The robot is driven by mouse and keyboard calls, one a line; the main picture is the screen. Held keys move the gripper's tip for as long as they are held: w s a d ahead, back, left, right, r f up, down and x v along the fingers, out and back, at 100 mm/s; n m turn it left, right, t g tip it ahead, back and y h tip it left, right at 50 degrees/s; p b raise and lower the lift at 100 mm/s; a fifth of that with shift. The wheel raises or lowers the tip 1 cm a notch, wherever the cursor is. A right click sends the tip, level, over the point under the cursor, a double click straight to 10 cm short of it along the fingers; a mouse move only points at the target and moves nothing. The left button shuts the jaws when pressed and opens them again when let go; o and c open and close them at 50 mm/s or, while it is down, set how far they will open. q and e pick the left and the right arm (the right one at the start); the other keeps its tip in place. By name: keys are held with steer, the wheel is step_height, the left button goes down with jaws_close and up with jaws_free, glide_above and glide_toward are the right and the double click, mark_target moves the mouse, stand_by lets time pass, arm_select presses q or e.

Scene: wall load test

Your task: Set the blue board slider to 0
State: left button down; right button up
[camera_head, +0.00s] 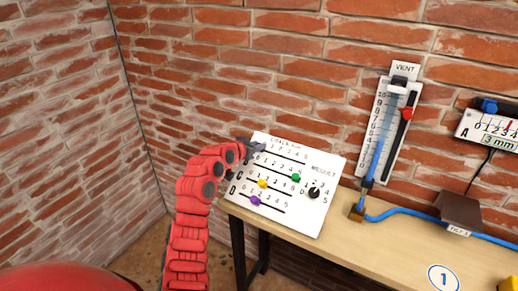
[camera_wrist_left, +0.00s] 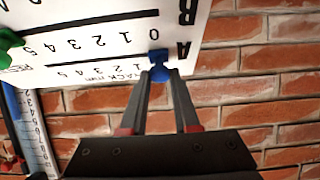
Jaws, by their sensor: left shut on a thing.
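The white crack board (camera_head: 322,165) leans on the table against the brick wall, with slider rows A to D. My left gripper (camera_head: 256,149) is at its upper left corner and hides the start of row A. In the left wrist view the board (camera_wrist_left: 105,40) appears upside down. The blue slider (camera_wrist_left: 158,58) sits between my left fingertips (camera_wrist_left: 160,73), which are shut on it. It is at the end of the track nearest the letter A. The 0 mark of its row is hidden by the gripper. My right gripper is not in view.
The board also bears a green slider (camera_head: 296,177), a yellow slider (camera_head: 262,184), a purple slider (camera_head: 255,201) and a black dial (camera_head: 314,193). A vent scale (camera_head: 388,125) and another gauge (camera_head: 495,128) hang to the right. The table's (camera_head: 400,255) front middle is clear.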

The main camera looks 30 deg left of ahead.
arm_select(q)
steer(key=shift+a, duration=0.2)
steer(key=c, duration=0.7)
jaws_free()
steer(key=shift+a, duration=0.1)
steer(key=shift+o, duration=0.2)
steer(key=b+v, duration=0.3)
steer(key=v, duration=1.4)
steer(key=shift+s, duration=0.25)
